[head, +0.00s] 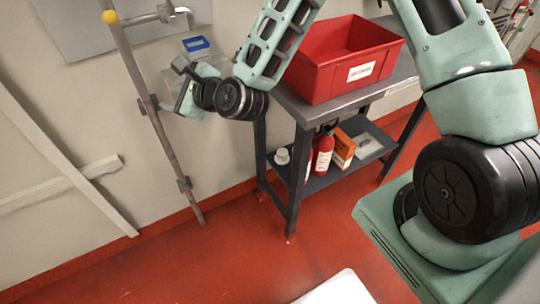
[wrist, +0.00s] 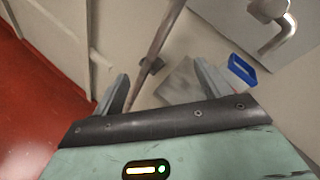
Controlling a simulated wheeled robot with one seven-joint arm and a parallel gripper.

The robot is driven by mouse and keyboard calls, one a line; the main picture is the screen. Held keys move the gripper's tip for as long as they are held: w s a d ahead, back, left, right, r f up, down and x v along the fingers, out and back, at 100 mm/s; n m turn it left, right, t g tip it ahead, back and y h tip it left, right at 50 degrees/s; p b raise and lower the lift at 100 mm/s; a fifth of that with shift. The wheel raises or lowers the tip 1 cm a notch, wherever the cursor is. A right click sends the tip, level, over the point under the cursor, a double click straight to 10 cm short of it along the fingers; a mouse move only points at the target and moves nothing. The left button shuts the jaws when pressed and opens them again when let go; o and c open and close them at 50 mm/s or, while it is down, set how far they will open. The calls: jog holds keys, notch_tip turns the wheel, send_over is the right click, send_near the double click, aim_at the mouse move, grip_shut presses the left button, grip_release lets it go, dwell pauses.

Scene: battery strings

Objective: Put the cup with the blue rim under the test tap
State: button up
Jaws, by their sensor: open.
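The cup's blue rim (head: 196,44) shows in the head view close below the spout of the test tap (head: 190,17); its pale body is hard to make out against the wall. In the wrist view the blue rim (wrist: 242,72) is right of my gripper's fingers, just below the tap (wrist: 277,35). I cannot tell whether it is exactly under the outlet, or what supports it. My gripper (head: 181,84) is below the cup in the head view. Its fingers are apart with nothing between them, and in the wrist view my gripper (wrist: 163,90) points towards the wall.
A vertical pipe (head: 150,100) with a yellow knob runs down the wall by my gripper. A red bin (head: 335,65) stands on the grey table (head: 290,103) to the right.

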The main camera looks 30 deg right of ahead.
jog(key=s+a+f+n+g, duration=0.15)
jog(key=s+n+g, duration=0.25)
jog(key=s+n, duration=0.45)
jog(key=s+a+n+g, duration=0.2)
jog(key=s+n+g, duration=0.2)
jog(key=s+n, duration=0.4)
jog(key=s+d+r+n+g+h+p, duration=0.1)
jog(key=s+d+r+n+g+h, duration=0.1)
jog(key=s+n, duration=0.5)
jog(key=s+d+r+n+g+h+p, duration=0.1)
jog(key=s+d+r+n+g+h, duration=0.2)
jog(key=s+d+r+n, duration=0.3)
jog(key=s+d+n+h, duration=0.1)
jog(key=s+d, duration=0.1)
jog(key=s, duration=0.2)
jog(key=shift+g+p, duration=0.3)
jog(key=shift+d, duration=0.1)
